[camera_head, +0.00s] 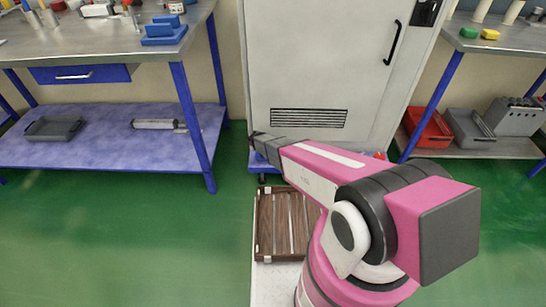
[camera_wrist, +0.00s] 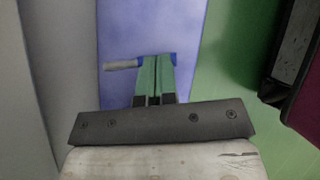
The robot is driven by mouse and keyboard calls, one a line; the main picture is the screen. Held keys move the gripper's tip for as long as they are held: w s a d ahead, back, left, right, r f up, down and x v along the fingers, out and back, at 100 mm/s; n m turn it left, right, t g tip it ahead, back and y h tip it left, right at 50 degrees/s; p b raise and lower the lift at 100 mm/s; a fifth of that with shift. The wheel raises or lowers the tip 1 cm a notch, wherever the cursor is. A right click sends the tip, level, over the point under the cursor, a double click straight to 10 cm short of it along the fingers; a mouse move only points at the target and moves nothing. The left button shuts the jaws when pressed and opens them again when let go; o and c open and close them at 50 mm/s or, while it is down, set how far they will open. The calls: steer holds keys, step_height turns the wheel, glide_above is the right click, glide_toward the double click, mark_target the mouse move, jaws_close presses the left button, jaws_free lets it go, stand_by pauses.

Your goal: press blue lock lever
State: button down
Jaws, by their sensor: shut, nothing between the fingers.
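My gripper (camera_wrist: 153,70) shows in the wrist view with its two green fingers together and nothing held between them. Right behind the fingertips is a small blue part (camera_wrist: 172,58), partly hidden by them, in line with a grey rod-like piece (camera_wrist: 121,65) that sticks out to the left. I cannot tell for certain whether the blue part is the lock lever, nor whether the fingers touch it. In the head view my arm reaches toward the foot of the grey cabinet (camera_head: 312,60), and my fingers are not clearly visible there.
A workbench with a purple-blue lower shelf (camera_head: 70,148) stands left, carrying a grey tray (camera_head: 54,128) and a grey cylinder (camera_head: 153,124). Another bench with red (camera_head: 432,130) and grey bins stands right. Open green floor (camera_head: 110,240) lies at the left front.

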steer(key=d+n, duration=0.1)
steer(key=n+t, duration=0.1)
steer(key=n, duration=0.1)
steer(key=shift+d+t+y, duration=0.3)
steer(key=shift+d, duration=0.1)
steer(key=n, duration=0.1)
steer(key=d+n+t, duration=0.1)
steer(key=shift+w+d+n+y, duration=0.2)
steer(key=shift+w+n+y, duration=0.1)
steer(key=shift+n+y, duration=0.1)
steer(key=shift+w+a, duration=0.1)
steer(key=shift+a, duration=0.05)
steer(key=shift+w+a, duration=0.2)
steer(key=shift+a, duration=0.5)
steer(key=shift+s+r, duration=0.1)
steer(key=shift+s+a+r, duration=0.15)
steer(key=shift+r, duration=0.15)
steer(key=v, duration=1.3)
